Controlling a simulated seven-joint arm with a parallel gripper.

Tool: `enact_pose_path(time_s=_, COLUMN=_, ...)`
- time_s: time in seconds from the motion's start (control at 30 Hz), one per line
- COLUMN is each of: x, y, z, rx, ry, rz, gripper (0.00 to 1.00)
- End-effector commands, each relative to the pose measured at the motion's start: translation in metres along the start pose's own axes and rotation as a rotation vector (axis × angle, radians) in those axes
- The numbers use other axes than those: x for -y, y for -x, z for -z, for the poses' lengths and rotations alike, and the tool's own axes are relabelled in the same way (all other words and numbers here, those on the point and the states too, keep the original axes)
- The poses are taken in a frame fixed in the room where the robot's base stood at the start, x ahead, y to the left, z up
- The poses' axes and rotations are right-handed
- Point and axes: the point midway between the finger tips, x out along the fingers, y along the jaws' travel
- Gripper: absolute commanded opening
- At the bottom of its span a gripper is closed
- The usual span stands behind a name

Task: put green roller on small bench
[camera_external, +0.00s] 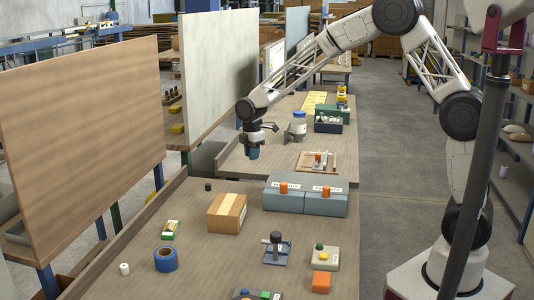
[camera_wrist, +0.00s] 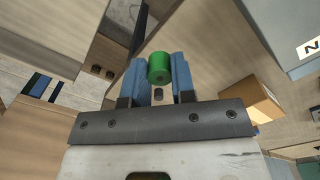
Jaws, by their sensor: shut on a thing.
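The green roller (camera_wrist: 159,68) is held between the blue fingertips of my gripper (camera_wrist: 157,75) in the wrist view, with its round end showing. In the external view my gripper (camera_external: 253,153) points down, raised above the gap between the near and far tables, and the roller cannot be made out there. No thing is clearly marked as the small bench. Two grey-blue blocks (camera_external: 273,203) with white labels and orange pieces on top stand side by side at the back of the near table. One labelled grey block (camera_wrist: 284,30) shows at upper right in the wrist view.
A cardboard box (camera_external: 227,213) and small black cylinder (camera_external: 208,186) stand on the near table, with a blue tape roll (camera_external: 165,259) and a black-handled tool (camera_external: 277,246) nearer the front. Upright boards (camera_external: 85,130) line the left. A white jar (camera_external: 299,122) stands on the far table.

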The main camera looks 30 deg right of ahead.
Motion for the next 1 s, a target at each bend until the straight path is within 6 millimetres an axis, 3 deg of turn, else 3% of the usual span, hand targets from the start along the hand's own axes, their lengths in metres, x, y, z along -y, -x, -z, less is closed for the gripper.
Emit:
enact_pose_path(time_s=0.1, x=-0.003, y=-0.001, z=-0.036, rx=0.0, ry=-0.009, rz=0.0, gripper=0.02)
enact_pose_path(time_s=0.47, x=-0.001, y=-0.008, z=-0.134, rx=0.0, ry=-0.022, rz=0.0, gripper=0.02)
enact_pose_path(time_s=1.0, x=0.026, y=-0.019, z=-0.273, rx=0.0, ry=-0.04, rz=0.0, gripper=0.02)
